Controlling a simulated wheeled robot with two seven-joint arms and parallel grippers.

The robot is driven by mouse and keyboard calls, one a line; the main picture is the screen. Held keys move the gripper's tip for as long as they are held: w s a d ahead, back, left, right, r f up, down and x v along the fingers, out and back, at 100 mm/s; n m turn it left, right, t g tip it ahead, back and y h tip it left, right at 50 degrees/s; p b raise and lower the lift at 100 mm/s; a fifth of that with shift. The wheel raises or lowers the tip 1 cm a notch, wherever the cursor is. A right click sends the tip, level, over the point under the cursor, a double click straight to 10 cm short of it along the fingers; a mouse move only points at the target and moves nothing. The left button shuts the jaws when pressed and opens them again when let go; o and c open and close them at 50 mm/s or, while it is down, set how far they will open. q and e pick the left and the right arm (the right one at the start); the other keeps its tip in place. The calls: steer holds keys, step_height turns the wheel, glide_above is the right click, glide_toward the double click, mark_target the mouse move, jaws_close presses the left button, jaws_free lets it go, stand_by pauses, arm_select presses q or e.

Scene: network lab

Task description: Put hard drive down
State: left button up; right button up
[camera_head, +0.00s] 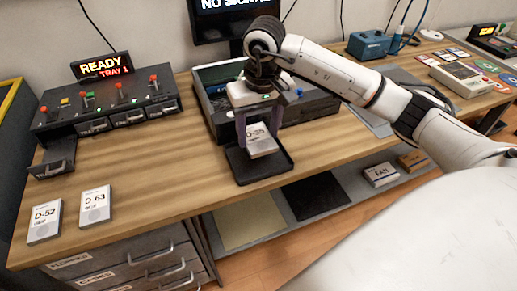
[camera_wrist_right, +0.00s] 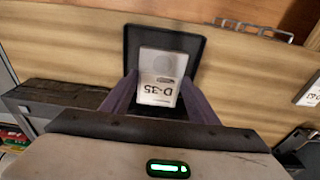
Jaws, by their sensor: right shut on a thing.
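My right gripper (camera_head: 258,132) is shut on a white hard drive (camera_head: 262,141) whose label seems to read D-35. In the wrist view the drive (camera_wrist_right: 161,76) sits between the two purple fingers (camera_wrist_right: 160,98). It is over a black open tray (camera_head: 261,168) that sticks out from the front of a dark device (camera_head: 212,98). The tray also shows behind the drive in the wrist view (camera_wrist_right: 134,45). I cannot tell whether the drive touches the tray floor. Two other drives, D-52 (camera_head: 45,221) and D-63 (camera_head: 95,206), lie flat on the table at the left. My left gripper is not in view.
A dark bay unit (camera_head: 107,117) with red switches and a sign reading READY TRAY 1 (camera_head: 102,66) stands at the back left, one tray pulled out. A monitor (camera_head: 235,18) stands behind. The table is bare between the D-63 drive and the black tray.

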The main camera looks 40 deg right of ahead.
mark_target(258, 159)
steer(key=shift+f, duration=2.9)
steer(key=shift+f, duration=0.2)
steer(key=o, duration=1.6)
steer(key=shift+c, duration=0.2)
steer(key=r, duration=0.4)
steer(key=s+r, duration=0.1)
steer(key=r, duration=0.7)
steer(key=shift+s+a+r, duration=0.15)
steer(key=shift+s+a, duration=0.05)
steer(key=shift+s, duration=0.05)
